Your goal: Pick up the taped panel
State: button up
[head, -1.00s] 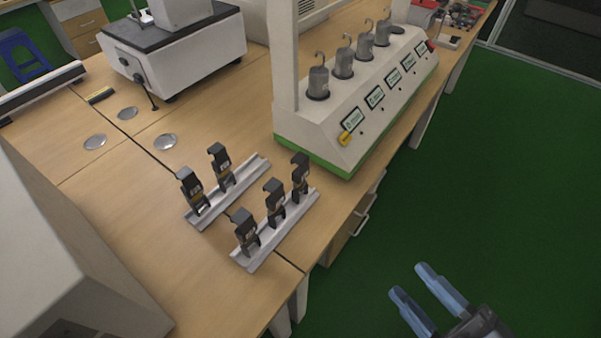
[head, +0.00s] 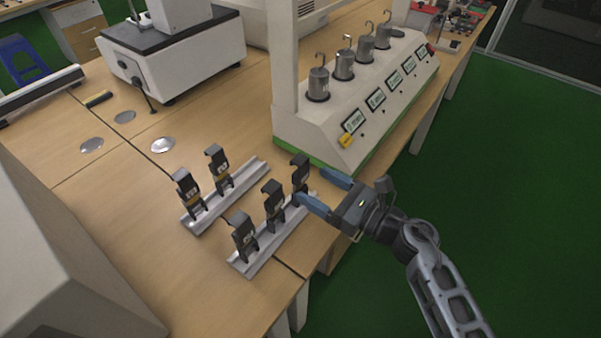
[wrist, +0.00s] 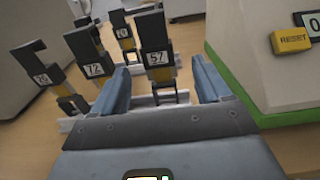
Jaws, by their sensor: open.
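Several dark upright clip-like pieces with white number labels and yellow bands stand on two pale rails. Which one is the taped panel I cannot tell for sure. The piece labelled 57 (wrist: 155,45) stands straight ahead, between the lines of my fingers; it appears to be the right end piece (head: 300,172) of the near rail (head: 247,264). My gripper (head: 310,183) is open and empty, its blue fingers pointing at that piece. Beside it on the near rail stand the piece labelled 72 (wrist: 92,62) and the left end piece (head: 243,238).
The far rail (head: 195,226) holds two similar pieces (head: 186,190). A large white tester (head: 350,115) with a green base and hanging weights stands close to the right of my gripper. A grey box (head: 60,260) stands at left. Bare tabletop (head: 130,215) lies left of the rails.

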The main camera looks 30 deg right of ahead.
aim_at(305, 179)
jog(key=p+x, duration=0.1)
jog(key=x, duration=0.5)
jog(key=shift+w+r+p, duration=0.1)
jog(key=shift+r+p, duration=0.1)
jog(key=shift+p, duration=0.15)
jog(key=shift+w+a, duration=0.3)
jog(key=shift+w, duration=0.15)
jog(key=shift+c, duration=0.3)
jog(key=c, duration=1.1)
